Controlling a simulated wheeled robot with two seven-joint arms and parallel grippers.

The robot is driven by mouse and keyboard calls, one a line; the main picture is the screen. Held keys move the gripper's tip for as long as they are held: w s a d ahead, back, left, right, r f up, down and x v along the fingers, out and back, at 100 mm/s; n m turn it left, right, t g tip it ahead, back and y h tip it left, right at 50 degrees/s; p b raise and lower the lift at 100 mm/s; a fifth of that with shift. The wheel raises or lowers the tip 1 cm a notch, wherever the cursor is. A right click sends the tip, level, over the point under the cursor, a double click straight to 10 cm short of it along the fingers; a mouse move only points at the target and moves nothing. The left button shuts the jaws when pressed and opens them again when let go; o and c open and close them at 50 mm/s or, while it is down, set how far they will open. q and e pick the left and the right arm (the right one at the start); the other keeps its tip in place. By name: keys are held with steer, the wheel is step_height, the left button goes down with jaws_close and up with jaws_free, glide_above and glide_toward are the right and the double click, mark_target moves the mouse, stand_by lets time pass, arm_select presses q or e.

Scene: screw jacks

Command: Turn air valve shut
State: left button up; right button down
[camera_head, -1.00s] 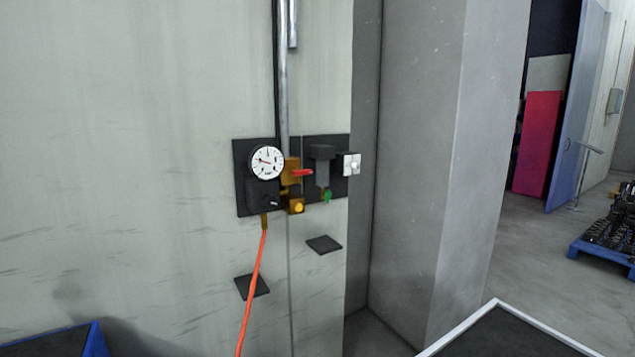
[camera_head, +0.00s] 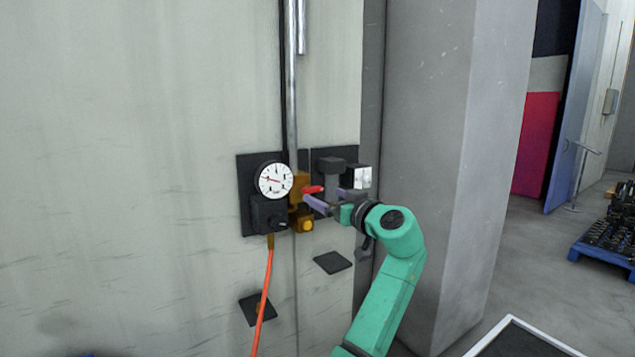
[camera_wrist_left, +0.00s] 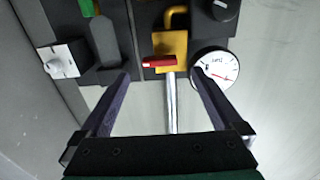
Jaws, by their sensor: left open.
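The air valve is a brass body (camera_head: 297,188) with a red lever handle (camera_head: 313,189) on the wall panel, right of the round gauge. The handle points sideways to the right, across the vertical pipe. In the left wrist view, which is upside down, the brass body (camera_wrist_left: 173,45) and red handle (camera_wrist_left: 158,61) lie between and beyond the fingertips. My left gripper (camera_head: 322,198) is open in front of the valve, its purple fingers spread; it also shows in the wrist view (camera_wrist_left: 162,78). I cannot tell whether a finger touches the handle. My right gripper is not in view.
A white pressure gauge (camera_head: 274,180) sits left of the valve, close to one finger. A dark filter unit (camera_head: 332,180) and a pale switch box (camera_head: 358,178) are on the right. An orange hose (camera_head: 265,295) hangs below. A grey pillar (camera_head: 425,150) stands further right.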

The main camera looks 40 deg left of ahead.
mark_target(315, 191)
arm_select(q)
steer(key=p+x, duration=0.1)
steer(key=x, duration=0.4)
steer(key=shift+s+p, duration=0.1)
steer(key=shift+p, duration=0.2)
steer(key=shift+d, duration=0.1)
steer(key=shift+f, duration=0.1)
steer(key=c, duration=1.4)
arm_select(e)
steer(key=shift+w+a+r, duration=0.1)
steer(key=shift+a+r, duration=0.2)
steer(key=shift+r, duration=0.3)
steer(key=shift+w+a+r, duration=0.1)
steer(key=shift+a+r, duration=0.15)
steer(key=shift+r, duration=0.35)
